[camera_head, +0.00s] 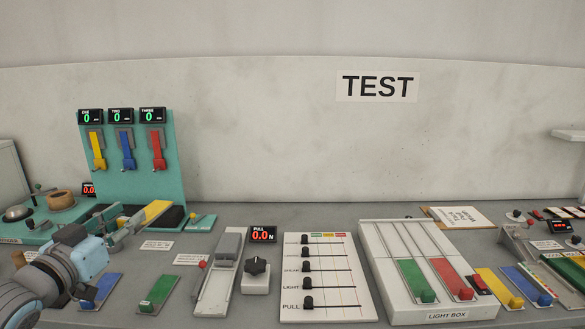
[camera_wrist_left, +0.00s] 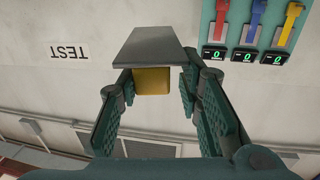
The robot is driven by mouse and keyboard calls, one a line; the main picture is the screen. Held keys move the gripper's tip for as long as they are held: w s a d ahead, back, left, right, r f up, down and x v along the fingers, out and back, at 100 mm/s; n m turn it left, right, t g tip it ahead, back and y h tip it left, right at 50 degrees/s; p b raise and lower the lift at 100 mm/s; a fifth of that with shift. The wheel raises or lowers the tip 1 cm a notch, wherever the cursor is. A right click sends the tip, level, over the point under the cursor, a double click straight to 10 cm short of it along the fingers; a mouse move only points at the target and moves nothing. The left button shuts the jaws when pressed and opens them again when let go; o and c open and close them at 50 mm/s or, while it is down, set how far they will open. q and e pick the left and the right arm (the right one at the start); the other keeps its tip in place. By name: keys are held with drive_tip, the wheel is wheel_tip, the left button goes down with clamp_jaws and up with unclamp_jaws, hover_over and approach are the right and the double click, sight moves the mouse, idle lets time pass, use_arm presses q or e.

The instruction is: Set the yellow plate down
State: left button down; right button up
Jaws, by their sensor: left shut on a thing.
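My left gripper (camera_head: 128,227) is in the camera_head view at the left, in front of the teal board. It is shut on the yellow plate (camera_head: 156,212), which points away to the upper right, over or near a dark pad at the board's foot. I cannot tell whether the plate touches anything below. In the left wrist view the gripper (camera_wrist_left: 153,90) has the plate's yellow block (camera_wrist_left: 152,81) between its fingers, with a flat grey face (camera_wrist_left: 150,46) beyond it. My right gripper is not in view.
The teal board (camera_head: 172,160) carries yellow, blue and red hanging pieces under displays. Blue (camera_head: 98,292) and green (camera_head: 158,291) plates lie in front. A grey slide track (camera_head: 218,275), a slider panel (camera_head: 325,265) and the light box (camera_head: 425,265) stand to the right. Another yellow plate (camera_head: 495,287) lies beyond.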

use_arm(q)
drive_tip(key=s+d+f+m+g+h+p, duration=0.1)
drive_tip(key=s+d+f+m+h+p, duration=0.1)
drive_tip(key=s+d+f, duration=0.3)
drive_tip(key=s+d+f+m+g+h+p, duration=0.1)
drive_tip(key=s+d+f+h, duration=0.3)
drive_tip(key=s+d, duration=0.6)
drive_tip(key=s+f+m+p, duration=0.1)
drive_tip(key=s+f, duration=0.1)
drive_tip(key=s, duration=0.1)
drive_tip(key=shift+s+d+f, duration=0.15)
drive_tip(key=shift+s+f, duration=0.1)
drive_tip(key=shift+f, duration=0.05)
drive_tip(key=shift+w, duration=0.1)
